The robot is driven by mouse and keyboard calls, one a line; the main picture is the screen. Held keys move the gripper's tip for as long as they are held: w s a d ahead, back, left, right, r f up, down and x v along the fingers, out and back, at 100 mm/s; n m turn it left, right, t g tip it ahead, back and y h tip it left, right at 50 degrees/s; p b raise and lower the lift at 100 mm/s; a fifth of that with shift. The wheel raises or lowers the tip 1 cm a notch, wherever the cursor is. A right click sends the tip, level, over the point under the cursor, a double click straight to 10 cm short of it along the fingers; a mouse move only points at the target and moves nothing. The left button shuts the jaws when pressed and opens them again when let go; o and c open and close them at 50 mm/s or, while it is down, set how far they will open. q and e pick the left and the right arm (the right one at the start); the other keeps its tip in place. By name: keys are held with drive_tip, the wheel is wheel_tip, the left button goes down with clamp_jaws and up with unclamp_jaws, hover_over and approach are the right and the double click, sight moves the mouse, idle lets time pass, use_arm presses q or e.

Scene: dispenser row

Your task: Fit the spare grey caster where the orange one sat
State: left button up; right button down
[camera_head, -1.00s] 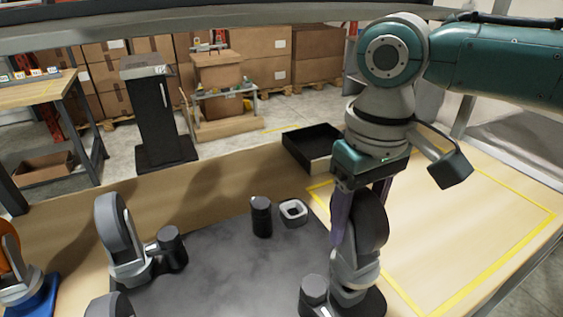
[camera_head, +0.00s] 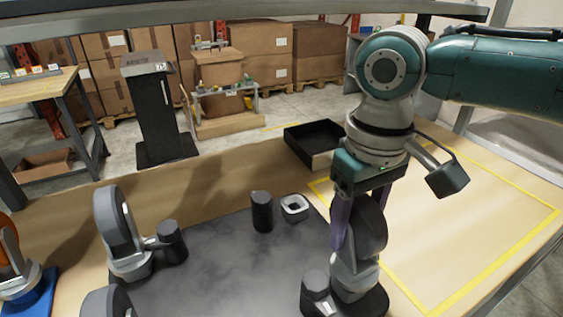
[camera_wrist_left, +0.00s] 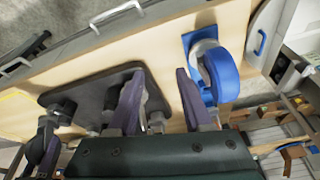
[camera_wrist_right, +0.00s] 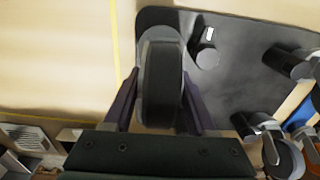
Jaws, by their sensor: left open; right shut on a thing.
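My right gripper (camera_head: 361,217) is shut on a grey caster (camera_head: 372,224), its fingers on both sides of the dark wheel. The held caster is upright at the front right corner of the dark plate (camera_head: 215,262); I cannot tell whether it is fully seated. It also shows in the right wrist view (camera_wrist_right: 163,85). An orange caster (camera_head: 12,262) with a grey fork stands on a blue pad (camera_head: 40,300) at the far left, cut by the picture edge. My left gripper (camera_wrist_left: 155,92) is open and empty; it is outside the head view.
Other grey casters stand at the plate's left (camera_head: 117,232) and front left (camera_head: 105,303). A dark post (camera_head: 262,211) and a pale square ring (camera_head: 295,207) are at its back. A black tray (camera_head: 310,155) lies behind. The yellow-taped area (camera_head: 470,235) at right is clear.

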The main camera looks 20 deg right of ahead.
drive_tip(key=shift+f+b, duration=0.4)
drive_tip(key=shift+f, duration=0.35)
drive_tip(key=shift+c, duration=0.6)
unclamp_jaws()
